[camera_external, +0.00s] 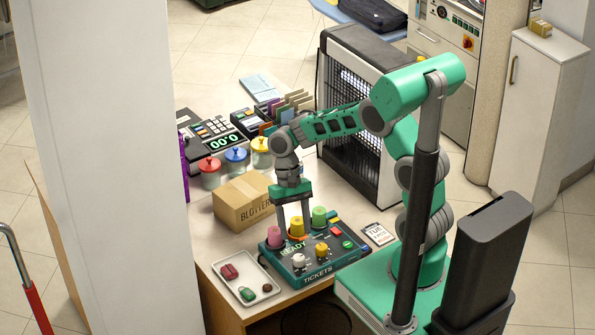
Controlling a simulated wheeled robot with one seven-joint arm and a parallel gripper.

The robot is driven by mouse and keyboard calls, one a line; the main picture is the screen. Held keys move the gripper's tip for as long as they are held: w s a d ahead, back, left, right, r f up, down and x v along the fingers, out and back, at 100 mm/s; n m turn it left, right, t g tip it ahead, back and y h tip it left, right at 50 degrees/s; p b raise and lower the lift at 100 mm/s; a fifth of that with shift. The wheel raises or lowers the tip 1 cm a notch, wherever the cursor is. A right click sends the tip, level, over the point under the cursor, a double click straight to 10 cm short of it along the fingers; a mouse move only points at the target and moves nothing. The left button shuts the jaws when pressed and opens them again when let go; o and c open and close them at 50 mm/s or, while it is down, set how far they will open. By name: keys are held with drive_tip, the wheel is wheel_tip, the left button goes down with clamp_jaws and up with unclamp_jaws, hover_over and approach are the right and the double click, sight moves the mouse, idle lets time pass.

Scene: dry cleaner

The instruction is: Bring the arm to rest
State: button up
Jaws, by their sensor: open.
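My gripper (292,216) points down at the end of my green and grey arm. Its two grey fingers are apart, with a yellow knob (296,228) of the tickets box showing between and below them. Nothing is seen held. Whether the fingertips touch the box or knob cannot be told. The dark teal tickets box (345,258) stands on the counter and bears a pink knob (274,237), a green knob (319,216) and smaller white and yellow ones. My arm is bent, reaching left from my base over the counter.
A cardboard box (243,202) stands just left of my gripper. Behind are lidded jars (236,160), a cash register (212,130) and a card rack (290,104). A tray (262,273) with small items lies front left. A large heater-like unit (350,120) stands behind my arm.

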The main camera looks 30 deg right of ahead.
drive_tip(key=s+d+f+n, duration=0.1)
drive_tip(key=f+n, duration=0.1)
drive_tip(key=s+d+f+n, duration=0.1)
drive_tip(key=d+n, duration=0.1)
drive_tip(key=n, duration=0.1)
drive_tip(key=shift+s+d+f, duration=0.15)
drive_tip(key=shift+s+f, duration=0.2)
drive_tip(key=shift+s, duration=0.05)
drive_tip(key=d+r, duration=0.1)
drive_tip(key=s+d+r+t, duration=0.1)
drive_tip(key=d+r+t, duration=0.1)
drive_tip(key=d, duration=0.1)
drive_tip(key=shift+s+h, duration=0.4)
drive_tip(key=d+r+m+t, duration=0.1)
drive_tip(key=d+r+t, duration=0.2)
drive_tip(key=r, duration=0.5)
drive_tip(key=d+r+m+t, duration=0.1)
drive_tip(key=d+r+t, duration=0.2)
drive_tip(key=d+r, duration=0.3)
wheel_tip(320, 180, up, 2)
drive_tip(key=shift+w+m+t, duration=0.3)
drive_tip(key=shift+w+m, duration=0.05)
drive_tip(key=shift+m, duration=0.05)
drive_tip(key=shift+a, duration=0.1)
idle(0.8)
